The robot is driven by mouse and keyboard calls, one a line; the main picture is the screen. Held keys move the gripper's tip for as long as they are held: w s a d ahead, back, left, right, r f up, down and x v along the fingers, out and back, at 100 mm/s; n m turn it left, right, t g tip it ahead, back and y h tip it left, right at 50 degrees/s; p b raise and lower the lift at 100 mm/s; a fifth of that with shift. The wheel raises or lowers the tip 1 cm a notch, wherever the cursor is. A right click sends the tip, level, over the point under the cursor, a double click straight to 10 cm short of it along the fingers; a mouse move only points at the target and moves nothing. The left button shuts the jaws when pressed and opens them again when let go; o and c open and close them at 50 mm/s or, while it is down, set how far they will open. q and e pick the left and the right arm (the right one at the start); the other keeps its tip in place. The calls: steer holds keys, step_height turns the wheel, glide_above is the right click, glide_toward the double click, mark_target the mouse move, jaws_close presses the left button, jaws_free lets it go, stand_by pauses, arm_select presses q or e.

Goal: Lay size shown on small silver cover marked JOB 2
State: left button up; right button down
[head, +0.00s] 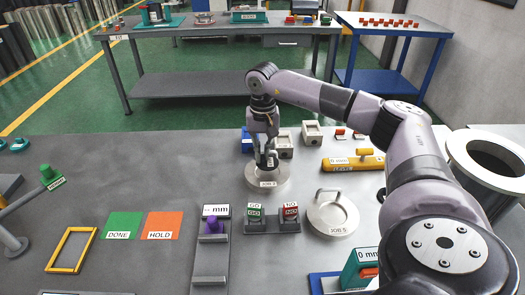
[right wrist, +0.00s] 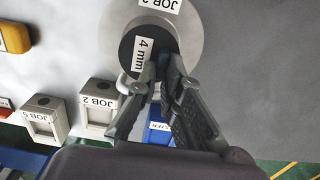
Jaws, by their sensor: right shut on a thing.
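The small silver cover marked JOB 2 (head: 267,182) lies on the grey table, below my right gripper (head: 266,158). In the right wrist view the round cover (right wrist: 196,22) shows its JOB 2 label at the top. A dark round piece with a white 4 mm label (right wrist: 142,52) is at the tips of my right gripper (right wrist: 165,72), in front of the cover. The fingers are close together on it. I cannot tell whether the piece touches the cover. My left gripper is not in view.
A larger silver cover marked JOB 5 (head: 333,215) with a loop handle lies to the right. The GO gauge stand (head: 272,226), a gauge with a mm display (head: 216,211), the green DONE mat (head: 119,226) and orange HOLD mat (head: 163,225) are nearer. Pale boxes stand behind.

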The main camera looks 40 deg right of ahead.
steer(key=shift+f+b, duration=1.1)
steer(key=shift+f, duration=0.8)
steer(key=c, duration=1.7)
jaws_free()
steer(key=shift+o, duration=0.2)
steer(key=shift+r, duration=0.1)
step_height(320, 180, up, 12)
steer(key=shift+f, duration=0.1)
